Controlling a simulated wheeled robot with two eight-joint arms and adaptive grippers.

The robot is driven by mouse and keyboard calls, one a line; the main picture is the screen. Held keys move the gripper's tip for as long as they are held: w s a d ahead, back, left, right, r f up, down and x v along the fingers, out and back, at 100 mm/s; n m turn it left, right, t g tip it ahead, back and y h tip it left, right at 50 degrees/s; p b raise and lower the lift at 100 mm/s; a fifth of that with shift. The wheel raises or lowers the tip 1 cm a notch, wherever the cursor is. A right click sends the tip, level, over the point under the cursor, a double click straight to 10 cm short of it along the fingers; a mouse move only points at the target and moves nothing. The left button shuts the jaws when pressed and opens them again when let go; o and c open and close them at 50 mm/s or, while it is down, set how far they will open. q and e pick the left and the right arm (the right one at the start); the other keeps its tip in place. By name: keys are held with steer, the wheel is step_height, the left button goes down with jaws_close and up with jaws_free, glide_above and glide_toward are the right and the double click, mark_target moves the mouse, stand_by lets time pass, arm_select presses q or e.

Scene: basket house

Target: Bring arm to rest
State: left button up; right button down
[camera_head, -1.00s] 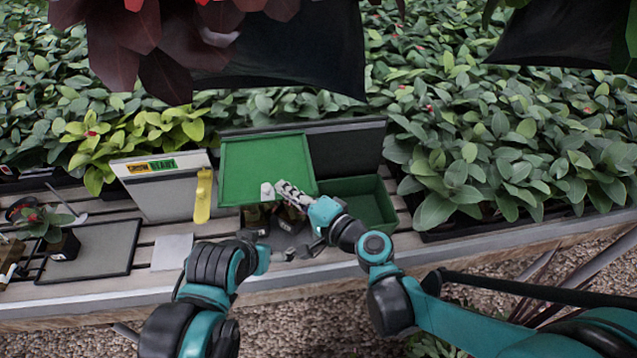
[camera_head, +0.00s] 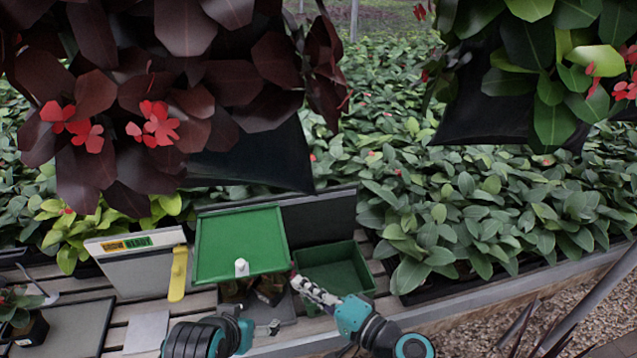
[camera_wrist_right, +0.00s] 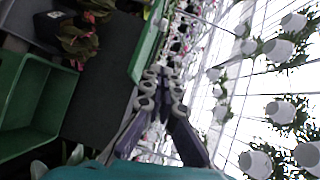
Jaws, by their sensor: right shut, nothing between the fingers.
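My right gripper (camera_head: 298,280) is shut and empty. Its fingers point up-left beside the white knob (camera_head: 241,267) of a raised green lid (camera_head: 240,240). In the right wrist view the closed fingers (camera_wrist_right: 162,75) show in the middle, with nothing held. My left gripper (camera_head: 273,327) shows small at the bottom, below the lid; its jaws are too small to judge. A green open bin (camera_head: 371,270) lies behind and right of the right gripper, and it also shows in the right wrist view (camera_wrist_right: 30,104).
Potted plants (camera_head: 268,288) sit under the lid. A grey tray (camera_head: 70,328) and a small potted plant (camera_head: 30,322) are at left. Dark leafy plants hang above. The foliage bed lies behind the slatted bench.

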steer(key=s+d+f+n+g+h, duration=0.1)
steer(key=d+h, duration=0.3)
steer(key=d, duration=0.4)
steer(key=s+d+f+n+h, duration=0.2)
steer(key=s+d+n+h, duration=0.1)
steer(key=d+h, duration=0.2)
steer(key=s+d+f+n+g+h, duration=0.1)
steer(key=d+h, duration=0.3)
steer(key=d, duration=0.6)
steer(key=shift+s+d+f+n+g, duration=0.35)
steer(key=shift+s+f+n, duration=0.2)
steer(key=shift+f, duration=0.2)
